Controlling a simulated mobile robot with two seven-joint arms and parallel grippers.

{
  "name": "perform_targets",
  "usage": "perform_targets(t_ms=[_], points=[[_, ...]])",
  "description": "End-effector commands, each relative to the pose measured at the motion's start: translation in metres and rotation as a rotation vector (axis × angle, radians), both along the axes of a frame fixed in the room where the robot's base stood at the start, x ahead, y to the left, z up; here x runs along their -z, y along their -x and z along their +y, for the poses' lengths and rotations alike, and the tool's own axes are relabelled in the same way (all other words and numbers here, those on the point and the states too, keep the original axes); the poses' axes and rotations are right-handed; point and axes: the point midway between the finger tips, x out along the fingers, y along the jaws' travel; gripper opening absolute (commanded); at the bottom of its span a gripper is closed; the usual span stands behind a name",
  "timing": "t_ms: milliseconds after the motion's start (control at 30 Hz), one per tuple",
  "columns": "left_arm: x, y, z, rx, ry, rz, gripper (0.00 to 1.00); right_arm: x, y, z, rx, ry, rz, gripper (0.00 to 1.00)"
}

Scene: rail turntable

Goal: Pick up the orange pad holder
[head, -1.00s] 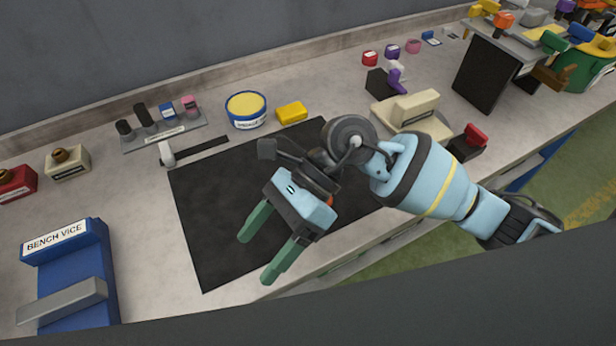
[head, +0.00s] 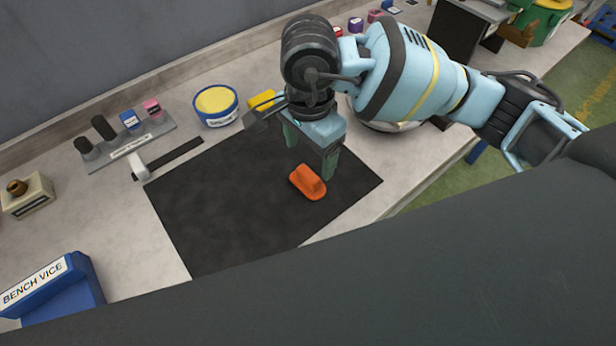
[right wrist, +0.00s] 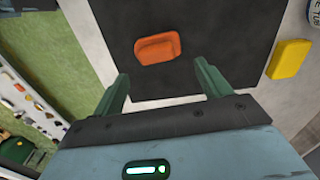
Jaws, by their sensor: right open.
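The orange pad holder (head: 307,182) lies on the black mat (head: 220,205) near its right part. It is a small rounded block with a raised grip. In the right wrist view the holder (right wrist: 157,48) shows ahead of the fingertips, roughly centred between them. My right gripper (head: 311,157) points down over the mat, just behind the holder in the head view. Its green fingers are apart with nothing between them. The right gripper also shows in the wrist view (right wrist: 163,76). My left gripper is not in view.
A yellow block (head: 261,100) and a blue tub with a yellow top (head: 216,104) stand behind the mat. A blue bench vice (head: 60,290) is at the lower left. A rack (head: 125,143) of small items is at the back left. The mat's left part is clear.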

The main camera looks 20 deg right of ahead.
Motion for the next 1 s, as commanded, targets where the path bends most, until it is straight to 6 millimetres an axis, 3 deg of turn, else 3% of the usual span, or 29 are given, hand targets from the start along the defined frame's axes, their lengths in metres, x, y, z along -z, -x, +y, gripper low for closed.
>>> perform_targets(t_ms=[267, 600, 867, 1000], points=[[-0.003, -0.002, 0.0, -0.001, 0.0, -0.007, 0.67, 0.012, 0.002, 0.001, 0.0, -0.001, 0.002, 0.76], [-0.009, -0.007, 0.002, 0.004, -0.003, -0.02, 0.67, 0.054, 0.007, 0.003, 0.0, -0.001, 0.002, 0.76], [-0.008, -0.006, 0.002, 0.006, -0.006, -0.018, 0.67, 0.057, 0.006, 0.003, -0.001, -0.003, -0.001, 0.76], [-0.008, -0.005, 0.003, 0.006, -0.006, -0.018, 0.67, 0.057, 0.006, 0.003, -0.001, -0.002, 0.0, 0.61]])
